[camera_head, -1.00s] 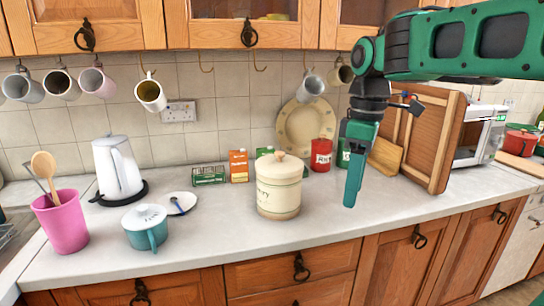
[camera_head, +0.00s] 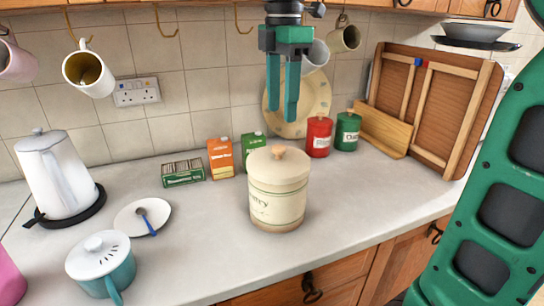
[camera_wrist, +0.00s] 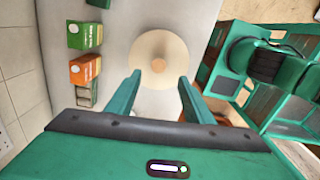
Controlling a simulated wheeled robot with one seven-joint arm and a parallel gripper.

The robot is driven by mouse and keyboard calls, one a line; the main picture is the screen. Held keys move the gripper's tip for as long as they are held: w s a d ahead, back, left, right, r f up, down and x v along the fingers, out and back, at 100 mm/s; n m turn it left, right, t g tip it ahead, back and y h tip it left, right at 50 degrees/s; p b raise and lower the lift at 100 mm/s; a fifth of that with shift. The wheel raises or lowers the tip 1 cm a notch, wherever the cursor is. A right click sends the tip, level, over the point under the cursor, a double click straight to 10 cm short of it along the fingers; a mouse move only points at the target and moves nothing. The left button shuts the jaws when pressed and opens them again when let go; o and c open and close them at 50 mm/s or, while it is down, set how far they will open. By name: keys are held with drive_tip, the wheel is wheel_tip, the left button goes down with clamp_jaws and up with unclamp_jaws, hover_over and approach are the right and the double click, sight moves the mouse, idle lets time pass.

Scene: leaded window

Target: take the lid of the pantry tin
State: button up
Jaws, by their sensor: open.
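The cream pantry tin (camera_head: 277,205) stands upright on the worktop, with its cream lid (camera_head: 270,168) and a wooden knob (camera_head: 278,151) on top. My gripper (camera_head: 283,120) is above the tin, fingers pointing down, open and empty, with a gap between fingertips and knob. In the wrist view the round lid (camera_wrist: 143,62) and its knob (camera_wrist: 158,65) show from above, just beyond and between the open fingertips (camera_wrist: 161,82). The tin's body is hidden under the lid there.
Left of the tin stand an orange box (camera_head: 221,159), a green box (camera_head: 254,149) and a tea box (camera_head: 183,173). Behind are a red canister (camera_head: 319,137), a green canister (camera_head: 347,131) and a leaning plate (camera_head: 301,98). A teal pot (camera_head: 107,265) stands front left.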

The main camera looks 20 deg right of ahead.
hover_over(279, 146)
drive_tip(key=shift+s+f, duration=0.15)
drive_tip(key=shift+f, duration=1.15)
drive_tip(key=shift+s+f, duration=0.1)
drive_tip(key=shift+f, duration=1.2)
drive_tip(key=shift+w+f, duration=0.15)
drive_tip(key=shift+f, duration=2.5)
drive_tip(key=shift+c, duration=0.2)
drive_tip(key=c, duration=1.1)
